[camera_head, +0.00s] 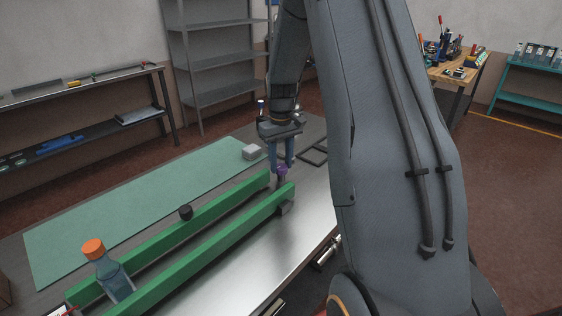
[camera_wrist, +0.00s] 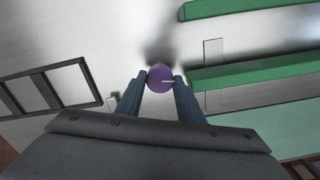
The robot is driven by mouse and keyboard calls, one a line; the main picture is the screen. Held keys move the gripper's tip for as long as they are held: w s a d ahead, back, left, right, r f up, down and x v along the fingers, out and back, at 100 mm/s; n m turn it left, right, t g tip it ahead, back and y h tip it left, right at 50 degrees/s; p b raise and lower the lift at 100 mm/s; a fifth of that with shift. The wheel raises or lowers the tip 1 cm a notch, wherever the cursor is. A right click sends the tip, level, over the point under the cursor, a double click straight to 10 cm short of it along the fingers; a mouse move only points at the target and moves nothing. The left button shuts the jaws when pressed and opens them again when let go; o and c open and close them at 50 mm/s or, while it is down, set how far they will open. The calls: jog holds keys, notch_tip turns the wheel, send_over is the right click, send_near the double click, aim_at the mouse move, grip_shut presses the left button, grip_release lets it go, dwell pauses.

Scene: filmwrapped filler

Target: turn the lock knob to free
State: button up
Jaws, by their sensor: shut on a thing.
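A purple round knob (camera_head: 283,170) stands by the far end of the green rails on the metal table. It also shows in the wrist view (camera_wrist: 160,78), with a small pale mark on its top. My gripper (camera_head: 282,168) reaches down from above. Its two blue fingers (camera_wrist: 160,82) are shut on the purple knob, one on each side. What the knob is mounted on is hidden.
Two green rails (camera_head: 185,254) run along the table, with a clear bottle with an orange cap (camera_head: 94,249) at their near end. A dark knob (camera_head: 186,212) sits by the rear rail. A green mat (camera_head: 130,205), a grey block (camera_head: 251,152) and a dark frame (camera_wrist: 50,92) lie nearby.

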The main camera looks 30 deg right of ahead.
aim_at(281, 166)
jog(key=shift+r+n, duration=0.1)
jog(key=shift+n, duration=0.8)
jog(key=o, duration=1.1)
jog(key=shift+c, duration=0.2)
jog(key=shift+r+b, duration=0.95)
jog(key=shift+r, duration=2.95)
jog(key=s+a+f+m, duration=0.1)
jog(key=s+a+f, duration=0.1)
jog(key=s+a, duration=0.6)
jog(key=s+a+f+m+t, duration=0.1)
jog(key=s+a+f, duration=0.2)
jog(key=s+a, duration=0.6)
jog(key=s, duration=0.6)
jog(key=shift+a, duration=0.2)
